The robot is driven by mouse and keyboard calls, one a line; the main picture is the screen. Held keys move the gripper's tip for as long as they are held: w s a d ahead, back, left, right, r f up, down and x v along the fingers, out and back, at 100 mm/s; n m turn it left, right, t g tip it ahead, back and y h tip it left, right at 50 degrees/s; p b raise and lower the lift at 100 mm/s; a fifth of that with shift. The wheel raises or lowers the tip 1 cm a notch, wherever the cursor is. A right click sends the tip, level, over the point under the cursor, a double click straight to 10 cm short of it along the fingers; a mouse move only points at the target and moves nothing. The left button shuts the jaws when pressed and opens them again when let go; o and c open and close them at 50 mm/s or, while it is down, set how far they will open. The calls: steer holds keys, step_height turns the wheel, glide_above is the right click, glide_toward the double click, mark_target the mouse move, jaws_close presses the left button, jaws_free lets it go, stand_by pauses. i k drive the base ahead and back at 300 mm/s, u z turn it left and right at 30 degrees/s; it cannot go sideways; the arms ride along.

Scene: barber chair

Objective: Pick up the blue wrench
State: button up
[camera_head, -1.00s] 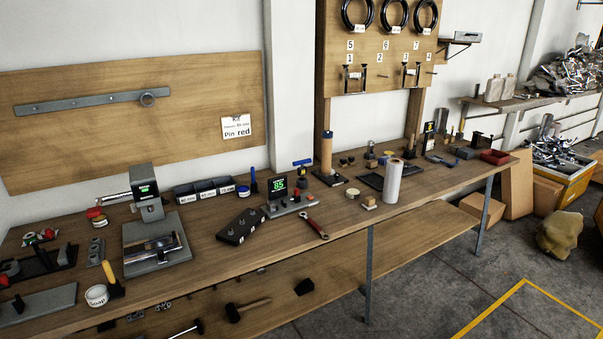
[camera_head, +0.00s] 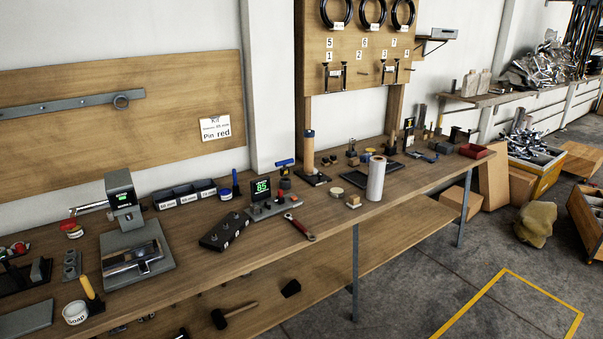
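My gripper is not in view. I cannot clearly make out a blue wrench. A wrench with a red handle (camera_head: 301,228) lies flat near the front edge of the long wooden workbench (camera_head: 190,268), to the right of the green digital display (camera_head: 262,189). A small device with a blue top (camera_head: 285,166) stands behind that display. An upright blue-handled tool (camera_head: 235,182) stands left of the display. A small bluish tool (camera_head: 423,156) lies towards the far right end of the bench, too small to identify.
A white paper roll (camera_head: 376,179) stands on the bench, with a wooden cylinder (camera_head: 308,152) behind it. A hammer (camera_head: 232,314) lies on the lower shelf. Cardboard boxes (camera_head: 522,186) and a sack (camera_head: 536,222) stand right of the bench. Floor with a yellow line (camera_head: 468,304) is free in front.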

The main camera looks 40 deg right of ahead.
mark_target(285, 171)
steer(key=z, duration=0.6)
steer(key=i, duration=0.7)
steer(key=z, duration=1.1)
steer(key=i, duration=0.55)
steer(key=u, duration=0.35)
